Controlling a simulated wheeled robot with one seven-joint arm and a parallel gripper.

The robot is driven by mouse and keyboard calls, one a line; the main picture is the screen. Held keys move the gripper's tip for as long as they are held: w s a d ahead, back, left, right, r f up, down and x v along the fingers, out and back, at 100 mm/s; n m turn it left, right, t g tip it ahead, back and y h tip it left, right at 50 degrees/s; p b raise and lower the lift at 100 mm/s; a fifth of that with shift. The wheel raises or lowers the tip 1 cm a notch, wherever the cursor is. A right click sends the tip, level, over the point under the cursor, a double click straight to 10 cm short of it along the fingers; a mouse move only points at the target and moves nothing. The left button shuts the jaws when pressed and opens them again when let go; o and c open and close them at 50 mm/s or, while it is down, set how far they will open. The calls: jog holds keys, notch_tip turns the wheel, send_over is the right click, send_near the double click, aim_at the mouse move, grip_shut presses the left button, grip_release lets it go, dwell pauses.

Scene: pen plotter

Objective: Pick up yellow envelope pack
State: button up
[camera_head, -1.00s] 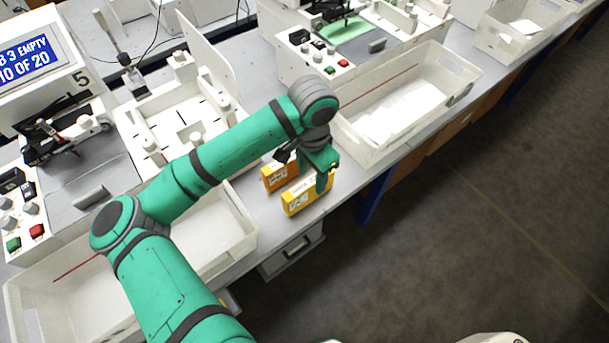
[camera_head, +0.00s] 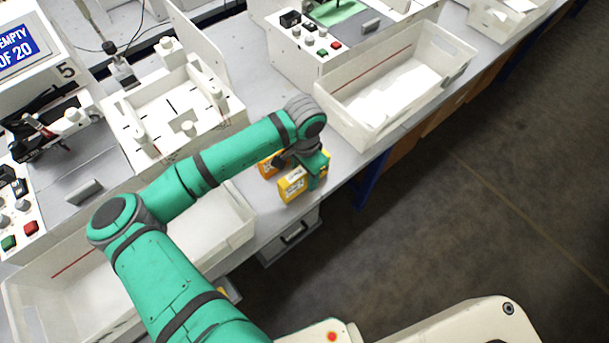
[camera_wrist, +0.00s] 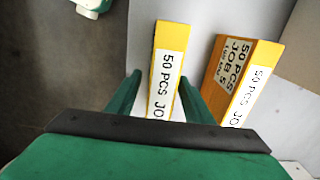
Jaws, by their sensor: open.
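The yellow envelope pack (camera_head: 292,186) stands on edge near the front edge of the grey bench. In the wrist view this pack (camera_wrist: 166,70), with a white "50 PCS JO" label, lies between the two green fingers of my gripper (camera_wrist: 158,88). The fingers are open, one on each side, with a gap visible at the left. In the head view my gripper (camera_head: 312,176) is down over the pack and hides part of it. A second, orange-yellow pack (camera_head: 268,166) stands behind it; in the wrist view this pack (camera_wrist: 236,80) is right of the right finger.
A white bin (camera_head: 340,106) with white sheets stands to the right. Another white bin (camera_head: 238,240) stands to the left, under my arm. A white plotter (camera_head: 150,140) is behind. The bench's front edge is close to the packs.

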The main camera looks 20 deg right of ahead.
jog(key=shift+f, duration=0.4)
grip_shut()
